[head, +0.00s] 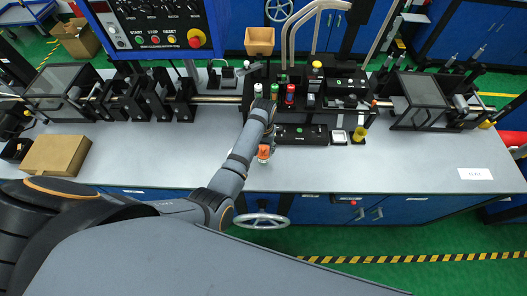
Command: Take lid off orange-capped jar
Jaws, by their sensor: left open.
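A small jar with an orange cap (264,152) stands on the grey bench top, near its middle. My left arm reaches in from the left, and its wrist bends down just behind the jar. My left gripper (266,143) is small and dark here, right at the jar's cap and partly hidden by my own arm. It is open; whether its fingers touch the cap, I cannot tell. My right gripper is not in view.
Bottles with red (290,89) and green (275,89) caps stand in a rack behind. A cardboard box (56,155) sits at the left. The bench front is mostly clear.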

